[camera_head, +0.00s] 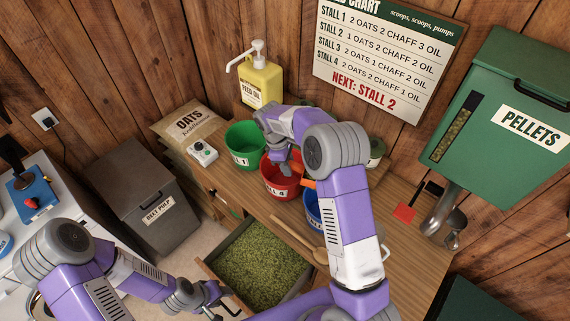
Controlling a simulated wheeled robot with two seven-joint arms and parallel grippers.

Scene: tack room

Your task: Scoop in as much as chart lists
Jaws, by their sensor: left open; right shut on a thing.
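The wall chart (385,58) lists scoops and pumps for each stall; its red line reads "NEXT: STALL 2". On the counter stand a green bucket (243,139) ending in "L 1", a red bucket (279,188) ending in "L 4", and a blue bucket (312,212) mostly hidden by my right arm. My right gripper (287,165) is shut over the red bucket; an orange piece (307,182) shows beside it, but what it holds is largely hidden. An open drawer (206,268) holds green chaff (257,262). My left gripper (218,297) is open and empty near the drawer's front left.
A yellow feed oil pump (262,82) stands behind the buckets, an oats sack (187,124) left of them. A wooden spoon (295,236) lies at the counter's front edge. The green pellets hopper (497,105) hangs right. A grey beet pulp bin (146,199) stands left.

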